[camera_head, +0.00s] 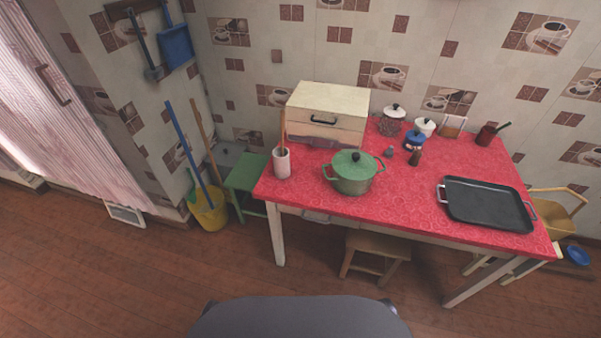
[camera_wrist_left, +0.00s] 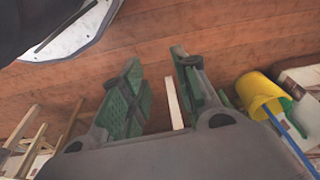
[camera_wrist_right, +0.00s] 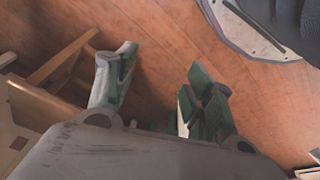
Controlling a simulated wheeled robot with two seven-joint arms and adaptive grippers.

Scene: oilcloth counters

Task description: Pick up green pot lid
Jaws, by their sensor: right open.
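The green pot lid (camera_head: 345,161) with a dark knob sits on the green pot (camera_head: 350,184), which stands on the red-topped table (camera_head: 310,196) near its front edge. Neither gripper shows in the head view. My right gripper (camera_wrist_right: 161,72) shows in the right wrist view, open and empty above the wooden floor. The lid is in neither wrist view, and both grippers are away from it.
A white cup (camera_head: 282,164) with a utensil stands left of the pot, and a bread box (camera_head: 325,108) behind it. A black tray (camera_head: 487,204) lies at the right. Several small containers stand at the back. A stool (camera_head: 376,245) is under the table. A yellow bucket (camera_head: 209,213) stands left.

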